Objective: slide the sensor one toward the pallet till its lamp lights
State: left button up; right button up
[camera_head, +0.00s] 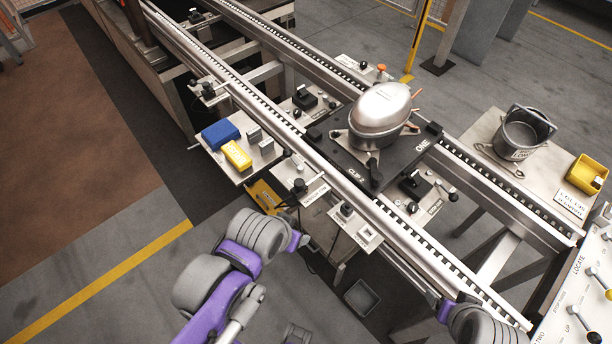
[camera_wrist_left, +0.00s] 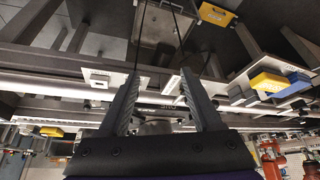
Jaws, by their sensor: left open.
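A small plate at the near rail carries a dark block and a label that looks like SENSOR ONE; I take it as sensor one (camera_head: 299,186). It stands just short of the near rail, beside the pallet (camera_head: 345,157). I see no lit lamp on it. The dark pallet is marked ONE and carries a silver compressor (camera_head: 381,108). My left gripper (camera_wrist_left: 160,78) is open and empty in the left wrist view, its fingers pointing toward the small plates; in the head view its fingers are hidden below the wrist. My right arm is at lower right; its fingers cannot be made out.
A tray with a blue block (camera_head: 221,135) and a yellow block (camera_head: 237,155) adjoins the sensor on the left. Another small plate (camera_head: 356,224) stands to its right. A grey bucket (camera_head: 520,135) and a yellow bin (camera_head: 587,174) stand beyond the far rail.

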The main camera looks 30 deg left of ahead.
pick_arm(q)
jog(key=m+g+b, duration=0.4)
jog(key=g+b, duration=0.1)
jog(key=b, duration=0.4)
send_near(299, 182)
jog(key=shift+m, duration=0.3)
notch_tip(299, 182, down, 9)
jog(key=shift+w+f+b, duration=0.1)
jog(key=shift+w+b, duration=0.05)
jog(key=shift+b, duration=0.8)
grip_shut()
